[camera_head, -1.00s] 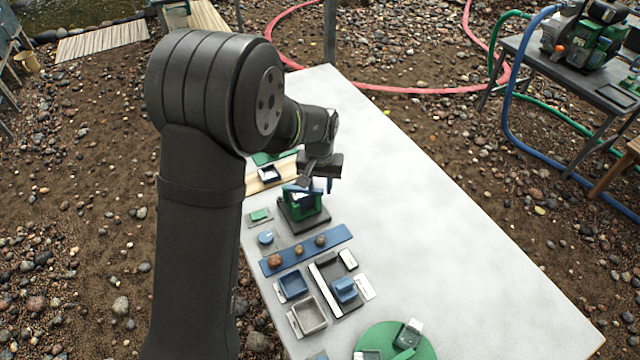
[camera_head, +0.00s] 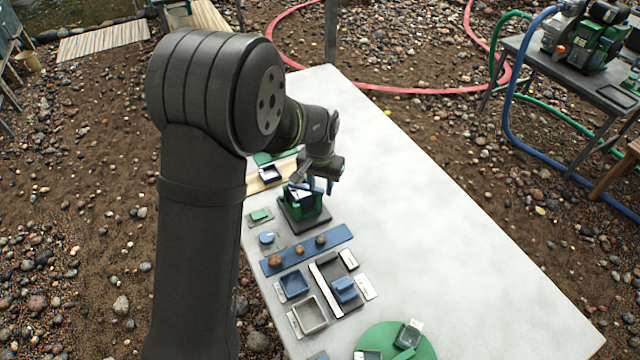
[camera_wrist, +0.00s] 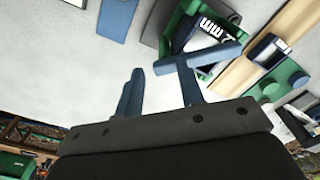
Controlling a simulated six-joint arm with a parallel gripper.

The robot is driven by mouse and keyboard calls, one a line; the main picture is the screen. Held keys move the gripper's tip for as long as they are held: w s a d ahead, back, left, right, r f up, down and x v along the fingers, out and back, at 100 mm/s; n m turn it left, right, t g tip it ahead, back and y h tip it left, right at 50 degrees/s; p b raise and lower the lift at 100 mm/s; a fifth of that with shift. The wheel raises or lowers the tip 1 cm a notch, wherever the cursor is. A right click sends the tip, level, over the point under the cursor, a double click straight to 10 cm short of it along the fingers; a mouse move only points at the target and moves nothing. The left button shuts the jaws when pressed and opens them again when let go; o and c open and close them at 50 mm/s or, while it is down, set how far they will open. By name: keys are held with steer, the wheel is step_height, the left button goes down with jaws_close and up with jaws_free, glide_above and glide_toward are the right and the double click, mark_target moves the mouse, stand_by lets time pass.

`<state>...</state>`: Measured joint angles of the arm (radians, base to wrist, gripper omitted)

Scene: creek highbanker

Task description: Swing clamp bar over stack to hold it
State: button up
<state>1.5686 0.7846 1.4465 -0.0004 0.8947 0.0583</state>
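The green clamp fixture (camera_head: 305,209) stands on a dark base on the white table, with my gripper (camera_head: 320,185) close above it. In the wrist view my gripper (camera_wrist: 160,88) shows two blue fingers with a clear gap, nothing between them. A blue bar (camera_wrist: 215,55), seemingly the clamp bar, lies across the tip of the right finger; whether they touch I cannot tell. Beyond it is the green fixture (camera_wrist: 178,28) with a dark and white piece, perhaps the stack (camera_wrist: 207,30). In the head view my gripper partly hides the bar and stack.
Blue and grey trays (camera_head: 309,314) and a green round plate (camera_head: 373,334) are nearer. A wooden board (camera_head: 260,184) lies behind. The table's right side (camera_head: 470,240) is clear.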

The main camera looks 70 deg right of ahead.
steer(key=shift+s+a+f, duration=0.1)
steer(key=shift+a+f, duration=0.2)
steer(key=shift+f, duration=0.45)
steer(key=shift+d+r, duration=0.15)
steer(key=shift+r, duration=1.65)
steer(key=shift+d+r, duration=0.1)
steer(key=shift+r, duration=1.7)
steer(key=shift+f, duration=0.1)
steer(key=shift+f, duration=2.45)
